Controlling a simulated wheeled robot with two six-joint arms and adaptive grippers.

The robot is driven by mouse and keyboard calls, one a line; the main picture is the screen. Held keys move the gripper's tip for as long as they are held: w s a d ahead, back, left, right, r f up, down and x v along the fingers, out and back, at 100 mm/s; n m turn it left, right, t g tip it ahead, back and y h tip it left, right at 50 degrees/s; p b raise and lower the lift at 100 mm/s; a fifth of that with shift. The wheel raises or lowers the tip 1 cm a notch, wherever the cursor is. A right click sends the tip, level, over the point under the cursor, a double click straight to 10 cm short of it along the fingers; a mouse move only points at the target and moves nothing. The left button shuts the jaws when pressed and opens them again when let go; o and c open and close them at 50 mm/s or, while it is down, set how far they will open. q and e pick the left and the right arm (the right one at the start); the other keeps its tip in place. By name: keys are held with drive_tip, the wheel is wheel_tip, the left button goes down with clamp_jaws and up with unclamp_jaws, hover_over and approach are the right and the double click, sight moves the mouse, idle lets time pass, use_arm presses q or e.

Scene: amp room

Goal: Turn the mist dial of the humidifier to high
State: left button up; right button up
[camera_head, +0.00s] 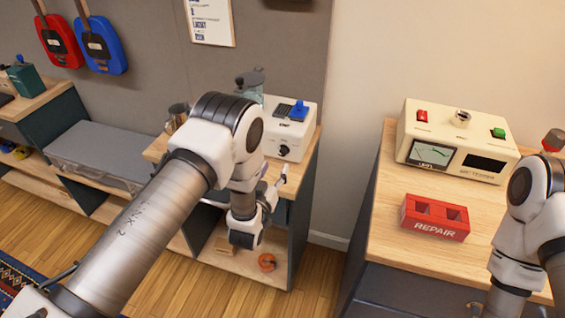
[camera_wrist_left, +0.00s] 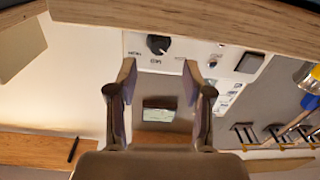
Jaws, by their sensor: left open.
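A white box-shaped unit (camera_head: 297,121) stands on the wooden cabinet top in the head view, and I take it for the humidifier. A round black dial (camera_head: 284,151) is on its front. The dial also shows in the left wrist view (camera_wrist_left: 158,44), on the white panel just beyond my fingertips. Its pointer setting is too small to read. My left gripper (camera_wrist_left: 158,70) is open and empty, its two fingers apart and pointing at the panel, not touching the dial. In the head view my left arm hides part of the gripper. My right gripper is out of view.
A blue part (camera_head: 299,110) sits on top of the white unit. To the right, a cream device (camera_head: 457,139) with a meter and a red REPAIR box (camera_head: 435,218) stand on another wooden top. An orange roll (camera_head: 267,262) lies on the lower shelf.

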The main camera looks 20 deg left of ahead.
sight(282, 154)
use_arm(q)
drive_tip(key=w, duration=0.3)
drive_tip(key=w+p, duration=0.1)
drive_tip(key=w, duration=0.1)
drive_tip(key=shift+w+d+r, duration=0.15)
drive_tip(key=shift+w, duration=0.55)
drive_tip(key=shift+s, duration=0.1)
clamp_jaws()
